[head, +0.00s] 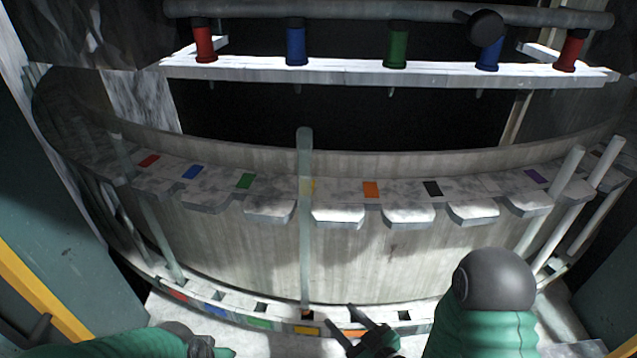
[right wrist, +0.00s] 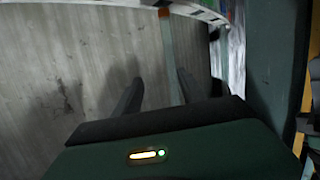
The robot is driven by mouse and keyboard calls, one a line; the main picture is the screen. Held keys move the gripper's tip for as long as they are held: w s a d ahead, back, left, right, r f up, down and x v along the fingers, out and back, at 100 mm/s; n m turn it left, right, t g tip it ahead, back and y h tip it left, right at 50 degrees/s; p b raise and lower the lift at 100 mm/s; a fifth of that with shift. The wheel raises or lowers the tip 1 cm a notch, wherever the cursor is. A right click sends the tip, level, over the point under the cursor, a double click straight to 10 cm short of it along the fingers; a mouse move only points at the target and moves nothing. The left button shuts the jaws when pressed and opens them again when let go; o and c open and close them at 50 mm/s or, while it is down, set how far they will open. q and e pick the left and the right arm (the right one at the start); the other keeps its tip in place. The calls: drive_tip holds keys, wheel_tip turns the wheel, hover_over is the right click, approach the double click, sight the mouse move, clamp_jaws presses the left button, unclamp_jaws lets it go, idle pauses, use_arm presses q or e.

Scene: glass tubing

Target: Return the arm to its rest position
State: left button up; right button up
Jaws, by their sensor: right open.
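My right gripper (head: 343,322) is at the bottom centre of the head view, open, with nothing between its fingers there. A glass tube (head: 305,220) stands upright to its left. Its top is by the yellow-marked upper slot and its foot by the yellow mark on the lower rail (head: 280,325). In the right wrist view the two dark fingers (right wrist: 158,90) are spread, and a tube (right wrist: 171,60) shows beyond them, nearer the right finger. My left arm (head: 130,345) is low at the left edge; its gripper (head: 205,346) is partly cut off and its jaws are unclear.
A curved concrete wall (head: 400,260) carries a notched ledge with colour marks. Another tube (head: 155,235) stands at left and several pale tubes (head: 560,215) at right. A white shelf (head: 350,74) above holds red, blue and green spools (head: 397,48). Teal panels (head: 50,210) flank the sides.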

drive_tip(key=d+f+m+g+h, duration=0.1)
drive_tip(key=d+m+g+h, duration=0.25)
drive_tip(key=d+h, duration=0.4)
drive_tip(key=s+d+r+m+g, duration=0.1)
drive_tip(key=s+d+m+g, duration=0.1)
drive_tip(key=s, duration=0.4)
drive_tip(key=s+d+r+m+g, duration=0.2)
drive_tip(key=s+d+g, duration=0.1)
drive_tip(key=s, duration=0.3)
drive_tip(key=shift+r+g+h, duration=0.3)
drive_tip(key=shift+g+h, duration=0.05)
drive_tip(key=shift+g, duration=0.5)
drive_tip(key=shift+w, duration=0.1)
